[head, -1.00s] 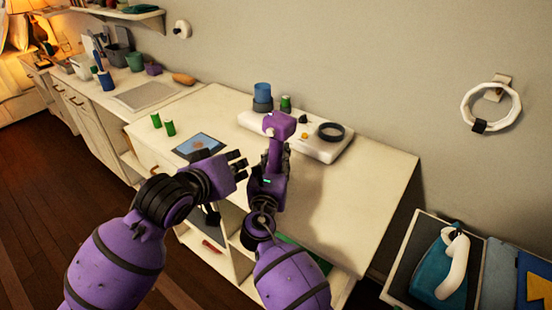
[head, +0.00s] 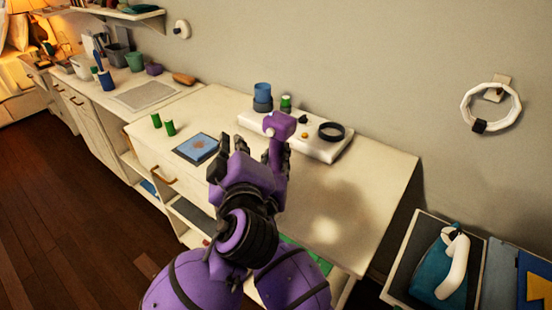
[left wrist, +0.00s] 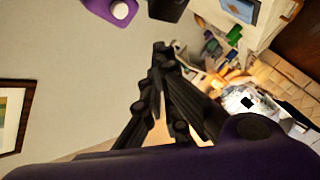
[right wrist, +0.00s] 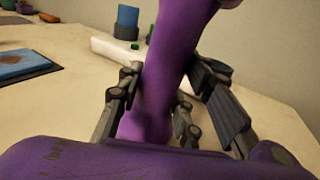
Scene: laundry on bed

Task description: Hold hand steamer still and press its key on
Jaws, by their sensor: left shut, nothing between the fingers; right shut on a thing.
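The purple hand steamer (head: 281,124) stands upright above the table, its head on top. A small white round key (head: 269,131) shows on its side. My right gripper (head: 277,150) is shut around its handle, which fills the middle of the right wrist view (right wrist: 168,65). My left gripper (head: 231,147) is shut and empty, just left of the steamer and slightly below its head. In the left wrist view, my left fingertips (left wrist: 163,48) are closed together, and the steamer head with the key (left wrist: 119,10) is at the top edge, apart from them. My left arm hides part of the right one.
The table (head: 350,205) is mostly clear at right. A white board (head: 320,147) with a dark ring (head: 331,131) lies behind the steamer. A teal-and-white device (head: 452,265) sits in a bin at lower right.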

